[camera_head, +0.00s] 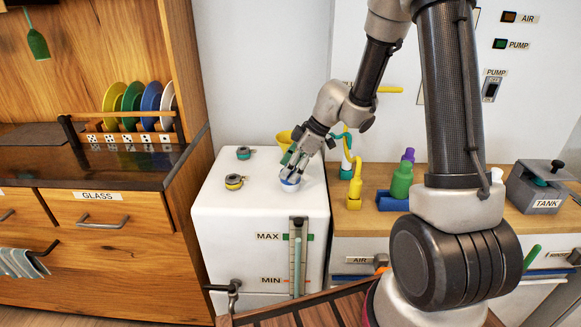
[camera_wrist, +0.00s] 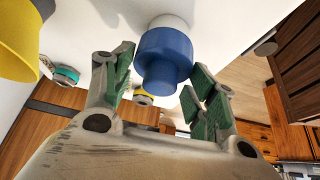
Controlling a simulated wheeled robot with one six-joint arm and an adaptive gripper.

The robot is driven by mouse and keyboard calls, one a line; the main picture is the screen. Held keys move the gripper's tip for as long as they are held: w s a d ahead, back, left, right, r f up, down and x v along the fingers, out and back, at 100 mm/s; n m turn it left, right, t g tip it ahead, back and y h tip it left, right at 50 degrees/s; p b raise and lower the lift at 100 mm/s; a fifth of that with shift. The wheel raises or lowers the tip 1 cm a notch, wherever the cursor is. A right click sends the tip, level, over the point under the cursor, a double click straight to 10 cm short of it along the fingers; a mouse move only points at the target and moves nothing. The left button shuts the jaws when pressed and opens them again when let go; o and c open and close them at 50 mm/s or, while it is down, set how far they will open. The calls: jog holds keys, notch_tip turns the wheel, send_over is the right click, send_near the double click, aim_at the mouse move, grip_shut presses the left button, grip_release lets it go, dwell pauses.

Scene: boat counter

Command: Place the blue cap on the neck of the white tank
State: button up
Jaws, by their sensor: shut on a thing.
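The white tank (camera_head: 250,215) stands between the wooden cabinet and the counter with bottles. The blue cap (camera_wrist: 163,60) is between the green-padded fingers of my gripper (camera_wrist: 162,85), which is shut on it. The white neck (camera_wrist: 168,21) shows directly behind the cap in the wrist view, in line with it. Whether the cap is fully seated cannot be told. In the head view my gripper (camera_head: 293,165) points down at the tank's top right, and the blue cap (camera_head: 291,180) shows just under the fingers, partly hidden by them.
A teal-banded cap (camera_head: 243,152) and a yellow-banded cap (camera_head: 233,183) sit on the tank top. A yellow bowl-like thing (camera_head: 284,137) is behind my gripper. A yellow bottle (camera_head: 354,190) and a green bottle (camera_head: 401,181) stand right. The tank's front left top is clear.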

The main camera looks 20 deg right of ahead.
jog(key=shift+f, duration=0.5)
jog(key=o, duration=1)
